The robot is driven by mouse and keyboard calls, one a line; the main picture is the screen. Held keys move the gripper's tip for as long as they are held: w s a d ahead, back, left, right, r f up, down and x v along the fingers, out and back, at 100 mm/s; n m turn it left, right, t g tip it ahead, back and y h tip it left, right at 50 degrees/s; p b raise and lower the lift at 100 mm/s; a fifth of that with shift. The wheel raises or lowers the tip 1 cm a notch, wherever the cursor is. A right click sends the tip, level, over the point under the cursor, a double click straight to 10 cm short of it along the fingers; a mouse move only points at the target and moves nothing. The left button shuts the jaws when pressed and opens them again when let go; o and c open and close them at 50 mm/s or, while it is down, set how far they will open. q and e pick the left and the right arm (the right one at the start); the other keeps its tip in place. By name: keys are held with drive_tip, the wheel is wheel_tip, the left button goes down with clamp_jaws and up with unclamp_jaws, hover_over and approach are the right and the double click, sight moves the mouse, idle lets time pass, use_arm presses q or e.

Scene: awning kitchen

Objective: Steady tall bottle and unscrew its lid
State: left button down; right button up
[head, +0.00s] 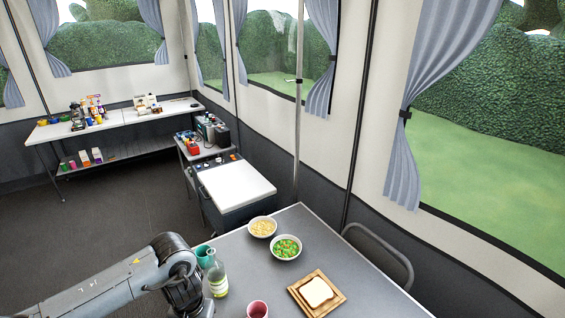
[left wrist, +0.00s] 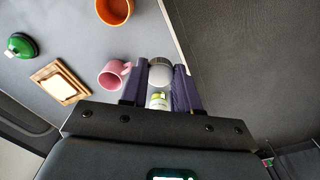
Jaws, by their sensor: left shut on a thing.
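A tall, clear bottle (head: 217,275) with a yellow-green label stands upright near the table's left edge in the head view. My left arm reaches it from the left, and the fingers are hidden there behind the wrist. In the left wrist view my left gripper (left wrist: 161,85) has its two dark fingers on either side of the bottle (left wrist: 159,100) and is shut on it. Its yellow-green label and a pale grey round part show between the fingers. The lid is too small to make out in the head view. My right gripper is in neither view.
A teal cup (head: 203,255) stands close behind the bottle. An orange bowl (left wrist: 114,10) shows in the wrist view.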

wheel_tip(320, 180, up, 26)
drive_tip(key=p, duration=2.6)
